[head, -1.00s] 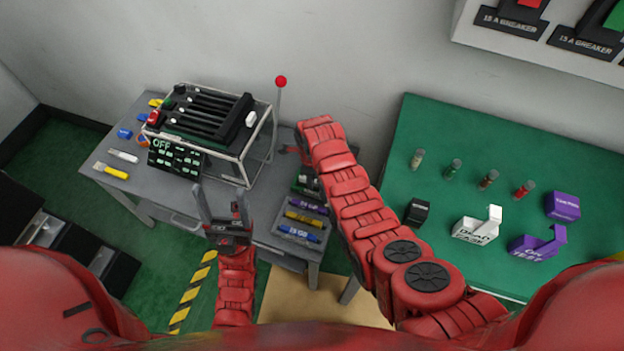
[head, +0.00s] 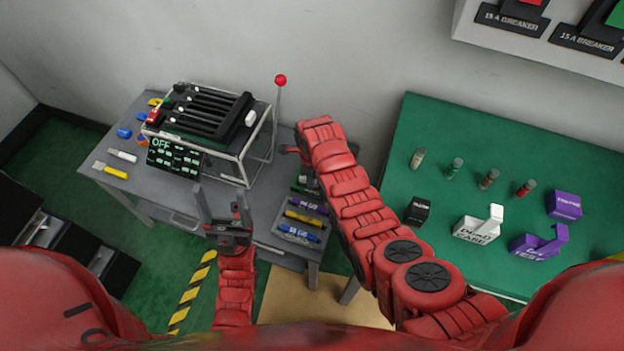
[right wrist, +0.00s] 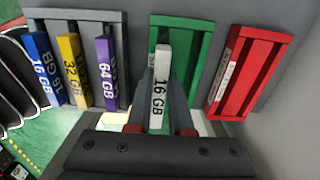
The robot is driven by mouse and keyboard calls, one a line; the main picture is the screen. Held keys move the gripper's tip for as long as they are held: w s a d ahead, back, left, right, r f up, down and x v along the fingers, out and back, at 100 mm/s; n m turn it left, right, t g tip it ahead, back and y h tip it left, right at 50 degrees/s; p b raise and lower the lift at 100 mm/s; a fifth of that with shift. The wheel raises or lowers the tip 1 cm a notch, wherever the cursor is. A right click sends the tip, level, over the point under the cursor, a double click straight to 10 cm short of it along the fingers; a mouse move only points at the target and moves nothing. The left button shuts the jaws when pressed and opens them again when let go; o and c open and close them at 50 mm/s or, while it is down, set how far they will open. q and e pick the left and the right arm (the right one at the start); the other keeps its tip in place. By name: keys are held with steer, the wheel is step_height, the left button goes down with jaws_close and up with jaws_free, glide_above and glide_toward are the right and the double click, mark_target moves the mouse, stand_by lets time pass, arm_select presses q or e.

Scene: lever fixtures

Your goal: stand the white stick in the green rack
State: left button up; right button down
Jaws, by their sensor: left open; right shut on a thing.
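The white stick (right wrist: 159,98), marked 16 GB, shows in the right wrist view. My right gripper (right wrist: 163,72) is shut on it. The green rack (right wrist: 204,45) is directly behind the stick, which overlaps its slots in the picture; I cannot tell whether its lower end is inside a slot. In the head view a little of the green rack (head: 306,190) shows beside my right forearm, which hides the right gripper and the stick. My left gripper (head: 220,202) is open and empty by the table's front edge.
A grey rack (right wrist: 117,50) with blue, yellow and purple sticks stands left of the green rack; a red rack (right wrist: 275,38) stands right. A framed device (head: 205,120) and a red-knobbed lever (head: 281,81) are behind. A green table (head: 400,150) is at right.

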steer(key=shift+f+b, duration=0.6)
steer(key=shift+f, duration=0.35)
steer(key=c, duration=0.7)
jaws_free()
steer(key=shift+c, duration=0.2)
step_height(320, 180, up, 9)
steer(key=shift+w+b, duration=0.1)
steer(key=shift+b, duration=0.4)
step_height(320, 180, up, 8)
steer(key=p, duration=0.7)
steer(key=shift+r, duration=0.25)
